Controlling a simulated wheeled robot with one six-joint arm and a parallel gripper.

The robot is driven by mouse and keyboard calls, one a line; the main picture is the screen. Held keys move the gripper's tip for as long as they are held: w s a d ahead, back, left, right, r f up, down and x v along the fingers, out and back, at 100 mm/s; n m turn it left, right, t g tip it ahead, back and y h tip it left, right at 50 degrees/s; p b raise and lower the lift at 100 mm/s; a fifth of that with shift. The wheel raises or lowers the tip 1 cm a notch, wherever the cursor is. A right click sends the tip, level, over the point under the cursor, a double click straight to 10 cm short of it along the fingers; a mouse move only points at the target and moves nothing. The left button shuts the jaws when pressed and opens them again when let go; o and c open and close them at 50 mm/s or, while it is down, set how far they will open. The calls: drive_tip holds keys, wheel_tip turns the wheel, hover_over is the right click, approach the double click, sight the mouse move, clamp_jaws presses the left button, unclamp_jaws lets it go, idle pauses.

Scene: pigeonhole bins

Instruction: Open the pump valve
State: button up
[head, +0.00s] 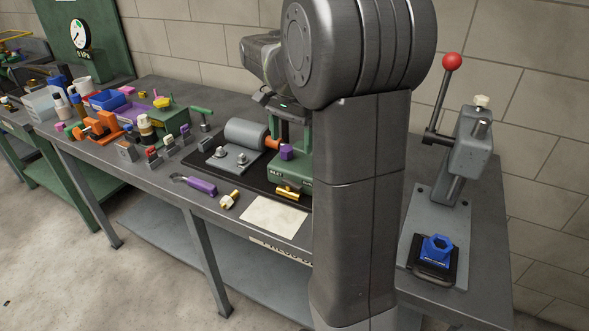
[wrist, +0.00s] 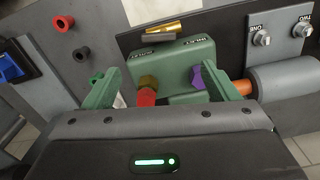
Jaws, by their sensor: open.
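The pump is a green block marked INLET (head: 291,170) on a dark base plate, joined by an orange coupling to a grey cylinder (head: 246,134). The green block also shows in the wrist view (wrist: 178,62). A purple knob (head: 286,152) sits on the pump; it also shows in the wrist view (wrist: 197,78). A brass round part (wrist: 148,82) with a red piece (wrist: 146,98) stands left of it in the wrist view. I cannot tell which is the valve. My gripper (wrist: 170,88) is open above the pump, its green fingers either side of these parts, apparently holding nothing.
A brass fitting (head: 288,192) sits at the pump's front. A paper sheet (head: 273,216) and a purple-handled tool (head: 196,186) lie in front. A lever press (head: 468,150) stands right. Cluttered parts and a blue bin (head: 106,100) fill the left.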

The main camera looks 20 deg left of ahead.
sight(292, 182)
wheel_tip(292, 182, down, 13)
drive_tip(key=shift+s+d+f, duration=0.1)
drive_tip(key=shift+f, duration=0.1)
idle(0.3)
drive_tip(key=c, duration=1)
drive_tip(key=shift+n, duration=0.7)
drive_tip(key=o, duration=1)
wheel_tip(292, 182, up, 14)
